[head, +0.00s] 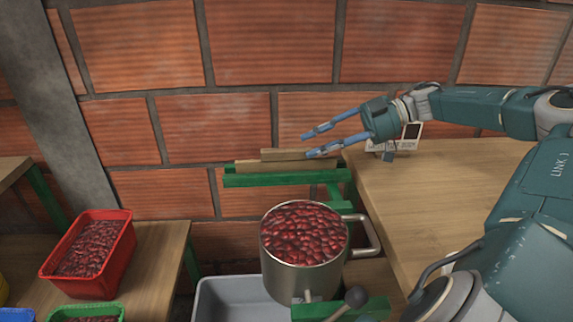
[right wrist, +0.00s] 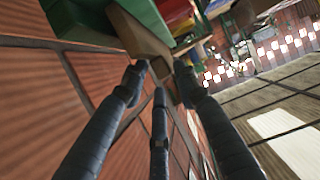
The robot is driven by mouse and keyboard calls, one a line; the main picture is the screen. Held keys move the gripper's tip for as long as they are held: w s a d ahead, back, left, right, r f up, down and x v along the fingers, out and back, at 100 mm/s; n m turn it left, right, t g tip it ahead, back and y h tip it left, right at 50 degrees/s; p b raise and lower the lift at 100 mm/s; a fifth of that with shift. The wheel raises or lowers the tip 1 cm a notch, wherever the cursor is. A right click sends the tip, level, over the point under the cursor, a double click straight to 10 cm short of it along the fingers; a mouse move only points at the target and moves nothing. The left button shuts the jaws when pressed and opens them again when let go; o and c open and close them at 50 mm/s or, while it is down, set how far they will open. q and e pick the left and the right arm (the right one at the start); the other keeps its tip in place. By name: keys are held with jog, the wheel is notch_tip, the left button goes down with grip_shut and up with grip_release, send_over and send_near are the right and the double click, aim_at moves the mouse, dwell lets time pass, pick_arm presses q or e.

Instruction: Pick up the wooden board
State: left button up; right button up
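The wooden board (head: 286,155) is a short light-brown strip at the back, lying along the top of a green metal frame (head: 270,180) in front of the brick wall. Its wooden end (right wrist: 142,36) shows just beyond the fingertips in the right wrist view. My right gripper (head: 306,146) reaches in from the right, its blue fingers spread and pointing left, at the right end of the board. It is open, with nothing between the fingers; whether a finger touches the board I cannot tell. My left gripper is not in view.
A steel pot (head: 272,258) full of red berries stands in front of the green frame. A wooden table (head: 440,195) is at the right, with a small sign (head: 408,140). A red crate (head: 118,245) of berries is at the left. A grey bin (head: 235,298) sits below.

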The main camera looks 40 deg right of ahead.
aim_at(293, 152)
jog(key=shift+w+a+f, duration=0.25)
jog(key=shift+w+a, duration=0.15)
jog(key=shift+a, duration=0.05)
jog(key=x, duration=0.4)
jog(key=shift+w+a+r+b, duration=0.2)
jog(key=shift+w+a+b, duration=0.1)
jog(key=shift+b, duration=0.1)
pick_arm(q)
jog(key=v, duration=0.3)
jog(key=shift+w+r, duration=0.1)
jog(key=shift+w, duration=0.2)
pick_arm(e)
grip_shut()
